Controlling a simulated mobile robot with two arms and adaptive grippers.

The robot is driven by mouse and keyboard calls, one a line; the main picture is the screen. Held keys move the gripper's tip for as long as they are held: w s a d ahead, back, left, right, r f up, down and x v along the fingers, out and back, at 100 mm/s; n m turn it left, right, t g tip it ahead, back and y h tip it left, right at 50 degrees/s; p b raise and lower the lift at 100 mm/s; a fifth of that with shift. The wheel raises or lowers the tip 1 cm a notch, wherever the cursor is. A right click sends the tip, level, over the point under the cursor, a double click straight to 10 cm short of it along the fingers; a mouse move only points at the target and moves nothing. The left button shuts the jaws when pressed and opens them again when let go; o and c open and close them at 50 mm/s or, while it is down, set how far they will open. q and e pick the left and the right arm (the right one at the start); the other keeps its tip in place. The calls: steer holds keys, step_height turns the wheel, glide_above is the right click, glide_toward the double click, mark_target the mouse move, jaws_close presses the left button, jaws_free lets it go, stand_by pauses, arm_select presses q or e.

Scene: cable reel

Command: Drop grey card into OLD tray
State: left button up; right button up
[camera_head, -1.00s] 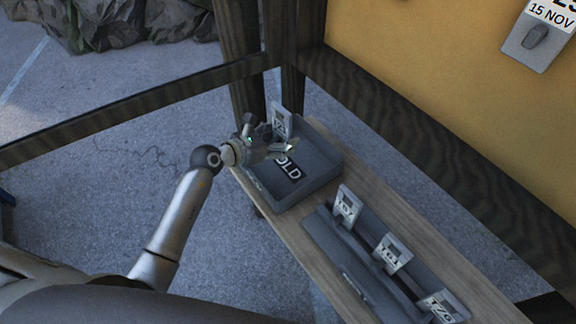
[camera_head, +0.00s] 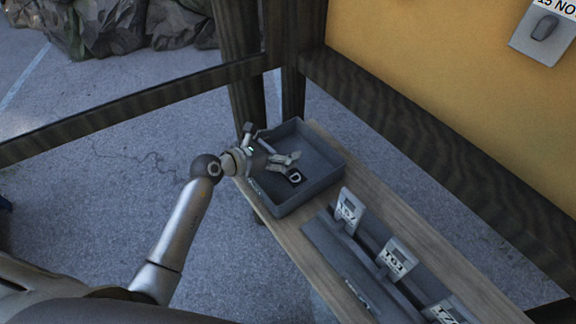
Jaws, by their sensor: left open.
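The grey OLD tray (camera_head: 322,182) sits at the far end of the wooden shelf. My right gripper is not in view.
A grey rack (camera_head: 325,243) with several upright labelled cards stands on the wooden shelf (camera_head: 395,207), nearer than the tray. A dark beam and a yellow board (camera_head: 440,80) with a date holder (camera_head: 543,30) are at the right.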

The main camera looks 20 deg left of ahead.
arm_select(q)
steer(key=shift+s+a, duration=0.1)
steer(key=shift+s, duration=0.05)
steer(key=v, duration=1.1)
steer(key=shift+s+a+r, duration=0.15)
steer(key=shift+s+r, duration=0.05)
steer(key=shift+r, duration=0.05)
